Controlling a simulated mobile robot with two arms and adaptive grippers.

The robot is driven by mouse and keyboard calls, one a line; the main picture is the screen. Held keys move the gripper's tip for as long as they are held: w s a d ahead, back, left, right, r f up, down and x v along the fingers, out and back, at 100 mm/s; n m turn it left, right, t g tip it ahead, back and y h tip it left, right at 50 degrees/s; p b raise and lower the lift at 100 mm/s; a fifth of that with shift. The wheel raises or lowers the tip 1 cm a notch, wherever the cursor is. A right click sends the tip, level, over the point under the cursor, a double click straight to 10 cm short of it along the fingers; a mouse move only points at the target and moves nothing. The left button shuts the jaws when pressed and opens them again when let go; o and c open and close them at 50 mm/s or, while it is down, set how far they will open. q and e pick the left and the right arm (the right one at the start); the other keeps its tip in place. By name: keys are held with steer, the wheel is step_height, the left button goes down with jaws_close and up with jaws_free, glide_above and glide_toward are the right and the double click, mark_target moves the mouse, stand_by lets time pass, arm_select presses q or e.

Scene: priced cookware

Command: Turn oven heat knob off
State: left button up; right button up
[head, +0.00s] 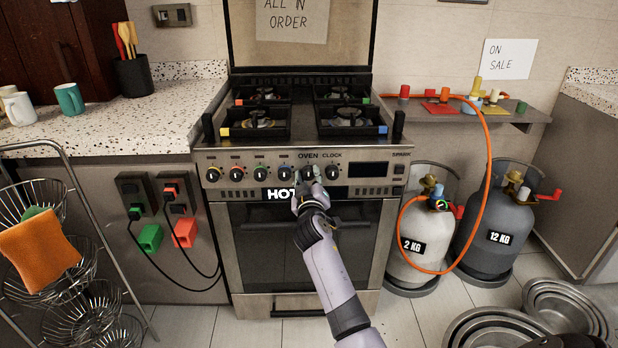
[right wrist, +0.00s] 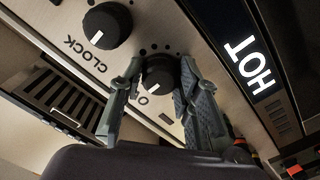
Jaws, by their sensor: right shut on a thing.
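The oven (head: 285,245) stands in the middle of the head view, with a row of dark knobs on its front panel. The oven heat knob (right wrist: 158,73) is black with a white mark, under the word OVEN. Its mark points roughly toward the printed lettering. My right gripper (head: 309,184) is at this knob and largely covers it in the head view. In the right wrist view its two fingers stand on either side of the knob, shut on it. A lit HOT sign (head: 280,194) shows on the panel, and also in the right wrist view (right wrist: 250,72). My left gripper is not in view.
The clock knob (head: 331,173) is close beside the gripper. The oven door handle (head: 350,223) lies below the panel. Gas cylinders (head: 417,255) with an orange hose stand right of the oven. A wire rack (head: 85,285) stands at the left.

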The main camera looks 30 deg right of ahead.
steer(key=o, duration=0.9)
steer(key=shift+c, duration=0.2)
steer(key=v, duration=1.2)
